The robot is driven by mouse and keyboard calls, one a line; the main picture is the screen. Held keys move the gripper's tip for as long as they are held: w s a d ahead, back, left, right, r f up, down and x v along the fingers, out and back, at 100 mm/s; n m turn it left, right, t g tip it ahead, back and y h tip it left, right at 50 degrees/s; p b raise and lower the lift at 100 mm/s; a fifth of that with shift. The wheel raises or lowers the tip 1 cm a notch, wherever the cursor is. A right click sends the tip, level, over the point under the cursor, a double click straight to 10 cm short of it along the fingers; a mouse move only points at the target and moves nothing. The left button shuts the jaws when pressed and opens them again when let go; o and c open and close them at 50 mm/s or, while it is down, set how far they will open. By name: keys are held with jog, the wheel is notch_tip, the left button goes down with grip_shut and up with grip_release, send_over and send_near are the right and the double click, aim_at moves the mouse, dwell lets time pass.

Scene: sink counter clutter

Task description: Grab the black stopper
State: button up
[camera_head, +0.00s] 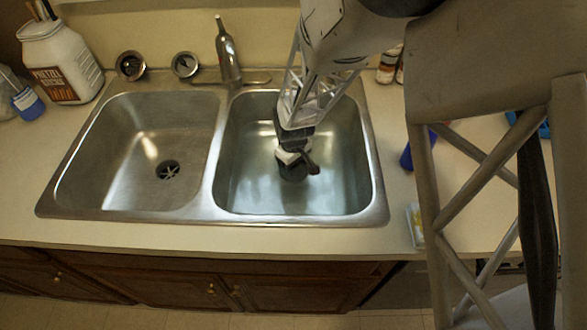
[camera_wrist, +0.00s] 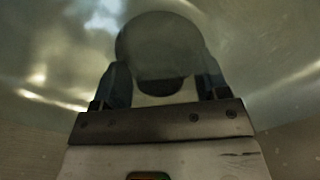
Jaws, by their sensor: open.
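My gripper (camera_head: 299,162) reaches down into the right basin of the sink, low over its floor. In the wrist view, its two dark fingers (camera_wrist: 162,78) stand apart. A round, dark grey disc (camera_wrist: 160,40), which looks like the black stopper, lies between and beyond the fingertips. A dark round shape, probably the same stopper (camera_head: 293,174), shows just under the gripper in the head view. The gripper partly hides it there. I cannot tell whether the fingers touch it.
The right basin (camera_head: 345,190) is otherwise clear, with steel walls around my gripper. The left basin (camera_head: 125,160) is empty, with an open drain (camera_head: 168,170). Two round metal strainers (camera_head: 130,66) (camera_head: 185,65) lie at the back.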

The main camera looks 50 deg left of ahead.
dwell(0.3)
jog(key=c, duration=1)
jog(key=shift+r, duration=0.2)
notch_tip(320, 180, up, 18)
jog(key=shift+s+f, duration=0.1)
jog(key=shift+f, duration=0.1)
dwell(0.5)
